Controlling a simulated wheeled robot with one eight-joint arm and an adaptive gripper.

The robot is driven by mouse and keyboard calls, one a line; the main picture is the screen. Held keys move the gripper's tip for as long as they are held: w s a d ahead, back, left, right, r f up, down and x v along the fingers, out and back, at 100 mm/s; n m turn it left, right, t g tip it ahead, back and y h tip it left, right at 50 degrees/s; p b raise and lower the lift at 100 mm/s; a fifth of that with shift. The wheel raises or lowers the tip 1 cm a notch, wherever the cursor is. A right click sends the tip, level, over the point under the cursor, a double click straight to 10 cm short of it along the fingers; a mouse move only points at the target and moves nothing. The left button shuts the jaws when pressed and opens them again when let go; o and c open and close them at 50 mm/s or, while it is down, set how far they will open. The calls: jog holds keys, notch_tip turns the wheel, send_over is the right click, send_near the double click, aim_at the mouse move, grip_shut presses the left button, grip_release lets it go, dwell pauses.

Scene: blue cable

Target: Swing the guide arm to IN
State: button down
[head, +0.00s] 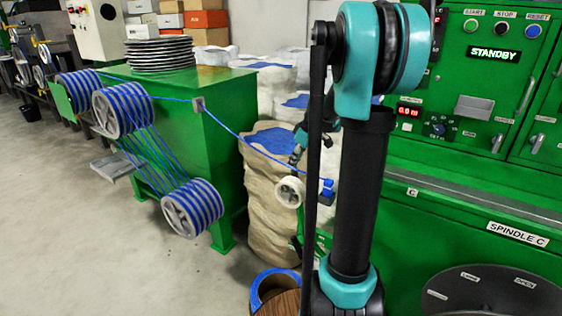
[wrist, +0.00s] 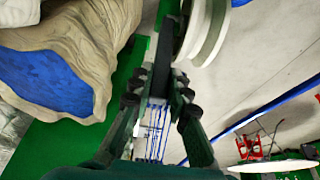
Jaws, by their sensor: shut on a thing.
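In the wrist view my gripper (wrist: 160,90) is shut on a dark bar (wrist: 163,45), seemingly the guide arm, that runs up between its fingers. A white grooved pulley (wrist: 205,30) sits beside the bar's upper end. In the head view the white pulley (head: 290,191) hangs low, left of my arm, in front of a tan sack. The blue cable (head: 243,143) runs from the green stand down to a small blue block (head: 327,191) right of the pulley. No IN mark is readable.
A green machine (head: 455,170) with a STANDBY display fills the right side, above a dark SPINDLE C disc (head: 495,292). Tan sacks (head: 265,195) with blue contents stand behind the pulley. A green stand (head: 215,165) with cable-wound wheels is left. A blue-rimmed drum (head: 275,287) stands low in front.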

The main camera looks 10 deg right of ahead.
jog(key=s+d+t+y, duration=0.1)
jog(key=s+d, duration=0.4)
jog(key=shift+r+t+y, duration=0.2)
jog(key=shift+t+y, duration=0.1)
jog(key=shift+s+d, duration=0.1)
jog(key=c, duration=1.4)
grip_release()
jog(key=shift+c, duration=0.2)
jog(key=v, duration=1.2)
